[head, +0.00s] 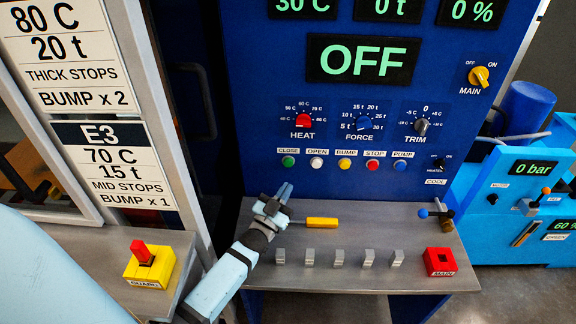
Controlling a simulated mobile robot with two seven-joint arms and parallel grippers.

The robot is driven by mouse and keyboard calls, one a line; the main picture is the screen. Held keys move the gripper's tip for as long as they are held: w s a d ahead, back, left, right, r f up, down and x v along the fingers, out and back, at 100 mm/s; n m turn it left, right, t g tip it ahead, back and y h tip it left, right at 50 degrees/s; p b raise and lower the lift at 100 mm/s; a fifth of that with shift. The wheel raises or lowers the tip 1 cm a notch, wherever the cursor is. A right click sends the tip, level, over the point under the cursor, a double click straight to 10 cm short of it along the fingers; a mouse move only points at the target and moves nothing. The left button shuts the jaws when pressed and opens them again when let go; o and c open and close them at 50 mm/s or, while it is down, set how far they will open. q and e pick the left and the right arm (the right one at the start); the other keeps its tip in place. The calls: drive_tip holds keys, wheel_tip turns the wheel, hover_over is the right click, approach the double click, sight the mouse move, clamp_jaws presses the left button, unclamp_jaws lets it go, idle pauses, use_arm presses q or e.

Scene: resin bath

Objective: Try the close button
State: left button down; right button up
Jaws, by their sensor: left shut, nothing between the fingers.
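The green CLOSE button (288,161) is at the left end of a row of buttons on the blue control panel (250,100), with its label just above it. My left gripper (285,189) is shut and empty. Its fingertips point up toward the panel, just below the CLOSE button in the picture. A small gap shows between the tips and the button; I cannot tell the depth. The large display (363,60) reads OFF. My right gripper is not in view.
White OPEN (316,162), yellow BUMP (344,163), red STOP (372,165) and blue PUMP (400,165) buttons continue the row. A yellow-handled tool (322,222) and several grey blocks (339,257) are on the grey shelf (375,225). A red MAIN block (440,261) is at right.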

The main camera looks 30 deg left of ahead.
sight(288, 162)
use_arm(q)
drive_tip(key=w+a+b, duration=0.2)
drive_tip(key=w+a, duration=0.1)
drive_tip(key=w, duration=0.3)
drive_tip(key=shift+a, duration=0.4)
drive_tip(key=shift+w, duration=0.2)
idle(1.6)
drive_tip(key=shift+w+a, duration=0.2)
drive_tip(key=shift+w, duration=0.05)
drive_tip(key=shift+w+a+b, duration=0.3)
drive_tip(key=shift+w+b, duration=0.15)
idle(0.7)
drive_tip(key=shift+s+d, duration=0.1)
drive_tip(key=shift+s, duration=0.05)
drive_tip(key=shift+s+d+p, duration=0.4)
drive_tip(key=shift+s+p, duration=0.05)
drive_tip(key=shift+s, duration=0.2)
